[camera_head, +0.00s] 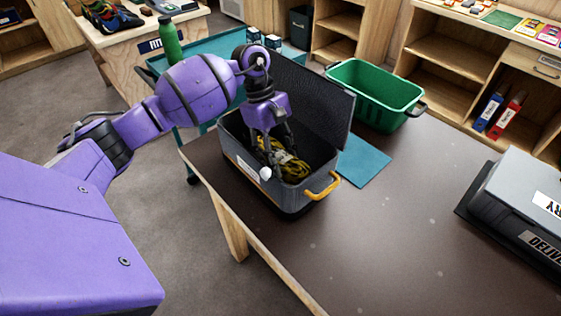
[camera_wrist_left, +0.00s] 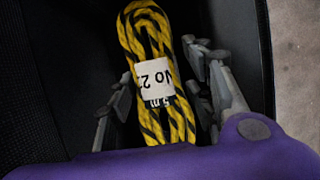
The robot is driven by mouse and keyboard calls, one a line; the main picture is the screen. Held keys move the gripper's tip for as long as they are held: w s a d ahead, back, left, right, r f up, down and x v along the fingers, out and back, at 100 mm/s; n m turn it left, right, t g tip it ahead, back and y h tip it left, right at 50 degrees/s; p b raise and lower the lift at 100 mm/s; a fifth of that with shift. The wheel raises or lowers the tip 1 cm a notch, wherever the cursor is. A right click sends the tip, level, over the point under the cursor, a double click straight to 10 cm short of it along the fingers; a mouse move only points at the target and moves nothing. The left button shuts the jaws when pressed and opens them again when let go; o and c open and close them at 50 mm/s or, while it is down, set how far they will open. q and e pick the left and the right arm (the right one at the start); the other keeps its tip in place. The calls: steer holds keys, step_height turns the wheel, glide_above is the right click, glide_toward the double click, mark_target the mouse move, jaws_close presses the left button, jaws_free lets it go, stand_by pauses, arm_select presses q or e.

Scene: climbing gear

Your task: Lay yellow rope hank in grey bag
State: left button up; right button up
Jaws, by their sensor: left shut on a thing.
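The grey bag (camera_head: 290,199) stands on the dark table with its lid raised at the back and a yellow handle on its front side. The yellow rope hank (camera_head: 293,166), with black flecks, is inside the bag's opening. My left gripper (camera_head: 276,160) reaches down into the bag and is shut on the hank. In the left wrist view, the fingers (camera_wrist_left: 163,85) lie on both sides of the hank (camera_wrist_left: 146,36) at its white label. The dark bag interior surrounds it; whether the hank touches the floor I cannot tell. My right gripper is not in view.
A green crate (camera_head: 375,98) stands behind the bag to the right. A teal mat (camera_head: 364,163) lies beside the bag. A grey case (camera_head: 515,205) sits at the table's right. The middle of the table (camera_head: 390,235) is clear. A green bottle (camera_head: 170,40) stands behind my arm.

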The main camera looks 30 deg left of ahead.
arm_select(q)
step_height(320, 180, down, 2)
steer(key=shift+f, duration=0.5)
steer(key=o, duration=1.4)
steer(key=shift+r, duration=0.25)
steer(key=b+v, duration=0.1)
steer(key=v, duration=1)
steer(key=shift+w+r, duration=0.1)
steer(key=shift+w, duration=0.05)
steer(key=shift+a+r, duration=0.15)
steer(key=shift+r, duration=0.15)
